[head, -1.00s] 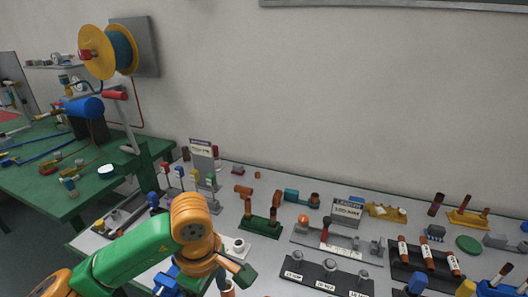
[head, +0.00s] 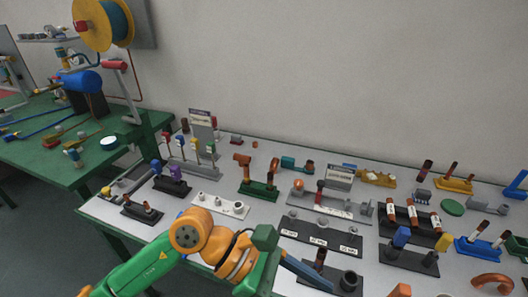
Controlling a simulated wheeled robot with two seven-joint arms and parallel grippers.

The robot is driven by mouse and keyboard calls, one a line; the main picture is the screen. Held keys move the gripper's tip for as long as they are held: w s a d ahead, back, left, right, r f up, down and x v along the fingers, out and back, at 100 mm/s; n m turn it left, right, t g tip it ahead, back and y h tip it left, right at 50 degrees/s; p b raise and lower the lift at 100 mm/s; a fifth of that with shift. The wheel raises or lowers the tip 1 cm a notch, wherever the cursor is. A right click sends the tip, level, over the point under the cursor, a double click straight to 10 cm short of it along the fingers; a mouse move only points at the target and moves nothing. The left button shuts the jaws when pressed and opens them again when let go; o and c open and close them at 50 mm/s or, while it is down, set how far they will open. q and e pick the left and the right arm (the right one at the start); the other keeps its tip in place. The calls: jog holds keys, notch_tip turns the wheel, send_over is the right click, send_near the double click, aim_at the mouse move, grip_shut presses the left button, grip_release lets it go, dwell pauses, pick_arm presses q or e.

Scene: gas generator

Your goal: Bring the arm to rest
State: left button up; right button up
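My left arm comes in from the lower left in the head view, with green links and an orange joint. Its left gripper (head: 308,274) is at the bottom centre, over the front part of the grey bench top. A dark blue bar-like part sticks out to the right past the green wrist block. The fingertips are not clear, so I cannot tell whether they are open or shut, and no held object can be made out. My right gripper is not in view.
A dark block (head: 345,278) stands close right of the gripper. A green table (head: 40,165) stands left.

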pick_arm(q)
notch_tip(320, 180, up, 12)
jog(key=w+d+n+t+h, duration=0.1)
jog(key=d+n+h, duration=0.1)
jog(key=n+h, duration=0.55)
jog(key=w+a+r+n+t+h, duration=0.4)
jog(key=w+r+n+t+h, duration=0.15)
jog(key=n+t, duration=0.55)
jog(key=w+a+f+n+t+y, duration=0.2)
jog(key=w+a+n+t+y, duration=0.6)
jog(key=n+t, duration=0.4)
jog(key=w+a+f+n+g+y, duration=0.25)
jog(key=a+f+n+y, duration=0.65)
jog(key=f+n+y, duration=0.6)
jog(key=s+a+f+n+g, duration=0.2)
jog(key=s+f+g, duration=0.3)
jog(key=s+f, duration=0.6)
jog(key=s+a+f+n+g+y, duration=0.1)
jog(key=s+a+f+n+g, duration=0.2)
jog(key=s+f, duration=0.9)
jog(key=s+a+f+n+g, duration=0.2)
jog(key=s+f+g, duration=0.6)
jog(key=f, duration=1.8)
jog(key=s+n, duration=0.1)
jog(key=s, duration=0.3)
jog(key=shift+a+n+g+y, duration=0.15)
jog(key=shift+n+g+y, duration=0.15)
jog(key=shift+n+g, duration=0.05)
